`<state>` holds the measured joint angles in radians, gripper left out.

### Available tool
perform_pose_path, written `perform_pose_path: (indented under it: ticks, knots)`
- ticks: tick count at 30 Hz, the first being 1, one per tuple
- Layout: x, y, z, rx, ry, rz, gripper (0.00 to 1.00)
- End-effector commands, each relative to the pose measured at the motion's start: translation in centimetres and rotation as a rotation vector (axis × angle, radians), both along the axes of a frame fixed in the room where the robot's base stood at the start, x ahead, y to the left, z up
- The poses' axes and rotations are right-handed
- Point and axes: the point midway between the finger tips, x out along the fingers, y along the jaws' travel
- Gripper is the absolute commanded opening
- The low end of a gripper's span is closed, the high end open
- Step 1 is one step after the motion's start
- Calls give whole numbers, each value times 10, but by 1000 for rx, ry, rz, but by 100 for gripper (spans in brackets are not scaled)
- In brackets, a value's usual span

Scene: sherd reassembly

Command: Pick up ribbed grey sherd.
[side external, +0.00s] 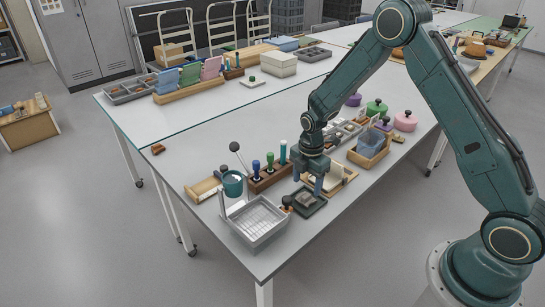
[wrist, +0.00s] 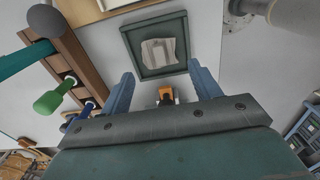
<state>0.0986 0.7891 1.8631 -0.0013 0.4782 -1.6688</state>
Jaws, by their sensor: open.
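The ribbed grey sherd (wrist: 158,51) lies in a square dark green tray (wrist: 132,36) in the wrist view, just beyond my fingertips. It is pale grey with darker bands and a wavy outline. In the side view the sherd (side external: 304,199) shows small inside the tray (side external: 312,210) near the table's front corner. My gripper (wrist: 160,72) is open, with its two blue fingers apart and nothing held between them. In the side view my gripper (side external: 308,181) points down above the tray; its exact height over the sherd is hard to tell.
A small orange and black object (wrist: 166,96) shows between my fingers, beside the tray. A wooden rack (side external: 270,180) of colored-handled tools stands left of the gripper. A grey mesh basin (side external: 258,224) is in front. A wooden tray (side external: 346,176) lies close behind. Bare tabletop lies further left.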

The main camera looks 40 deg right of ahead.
Motion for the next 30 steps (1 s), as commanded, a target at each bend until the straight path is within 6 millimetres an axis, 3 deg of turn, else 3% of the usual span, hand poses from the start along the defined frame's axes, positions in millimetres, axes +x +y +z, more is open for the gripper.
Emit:
perform_pose_path:
  ticks: [18,30]
  knots:
    - [2,-3,-49,0,2,0,63]
    - [2,-3,-51,0,1,0,63]
